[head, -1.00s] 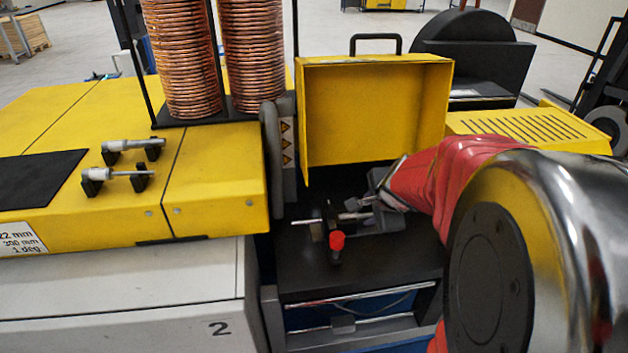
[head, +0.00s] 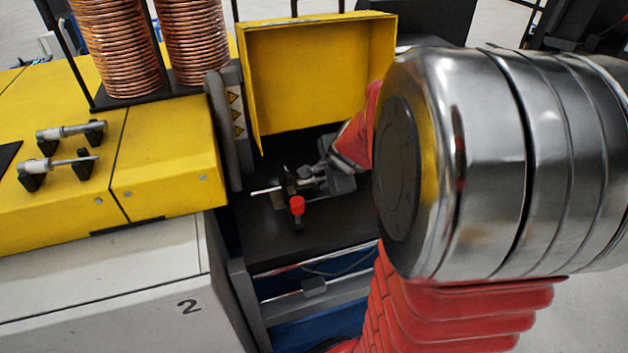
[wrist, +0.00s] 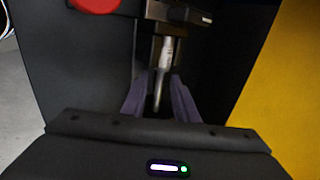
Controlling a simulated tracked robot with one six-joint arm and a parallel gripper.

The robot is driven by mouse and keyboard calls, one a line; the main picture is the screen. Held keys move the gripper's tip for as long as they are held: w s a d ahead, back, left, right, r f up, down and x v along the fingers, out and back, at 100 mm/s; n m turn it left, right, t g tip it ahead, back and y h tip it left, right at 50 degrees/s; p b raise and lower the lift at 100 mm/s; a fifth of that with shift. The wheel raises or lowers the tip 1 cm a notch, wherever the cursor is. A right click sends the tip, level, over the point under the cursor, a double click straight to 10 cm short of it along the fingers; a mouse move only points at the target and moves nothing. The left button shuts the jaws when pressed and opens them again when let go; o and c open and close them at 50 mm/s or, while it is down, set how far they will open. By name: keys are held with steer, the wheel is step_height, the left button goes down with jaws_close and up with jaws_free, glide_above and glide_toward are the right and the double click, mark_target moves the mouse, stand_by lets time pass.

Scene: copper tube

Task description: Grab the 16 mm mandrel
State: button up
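A metal rod, apparently a mandrel (wrist: 164,55), sits in a dark clamp with a red knob (head: 297,204) on the black machine bed. No size marking is readable on it. Its thin pale end (head: 266,190) sticks out left of the clamp. My gripper (wrist: 160,98) is at the rod's other end. In the wrist view its two fingers stand either side of the rod, with dark gaps showing, so it looks open. Two more mandrels, a rear one (head: 68,131) and a front one (head: 62,163), lie on black stands on the yellow top.
A raised yellow cover (head: 310,75) stands right behind the clamp. A grey upright plate (head: 223,130) with warning signs stands to its left. Copper coils (head: 118,45) stand at the back left. My arm hides the right side of the bed.

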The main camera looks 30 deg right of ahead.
jaws_close()
stand_by(0.6)
step_height(320, 180, up, 10)
stand_by(0.6)
stand_by(0.5)
